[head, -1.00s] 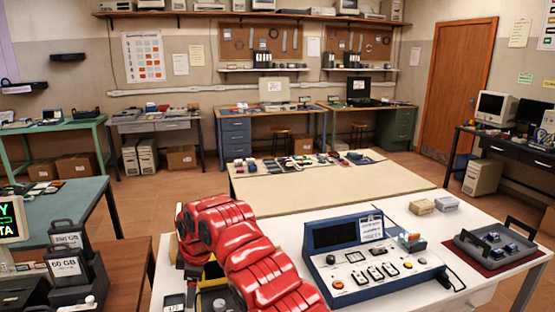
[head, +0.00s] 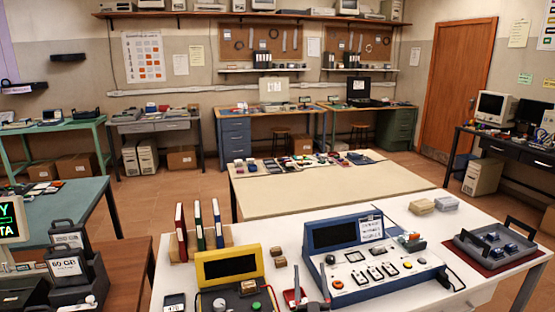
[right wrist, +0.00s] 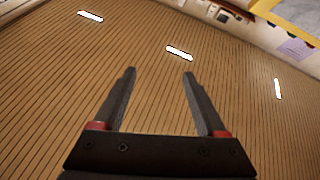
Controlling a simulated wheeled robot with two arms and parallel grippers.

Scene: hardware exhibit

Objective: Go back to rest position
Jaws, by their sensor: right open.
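My right gripper (head: 310,268) stands upright at the lower middle of the head view, in front of the blue console (head: 345,235). Its two grey fingers are apart with nothing between them. In the right wrist view the open fingers (right wrist: 158,72) point up at the slatted ceiling (right wrist: 150,45). My left gripper is in neither current view.
The white table (head: 400,222) holds a yellow console (head: 229,267), several upright books (head: 198,226), small blocks and a grey tray (head: 497,247). A beige-topped table (head: 330,184) stands behind it. Black drive cases (head: 68,265) are at the lower left.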

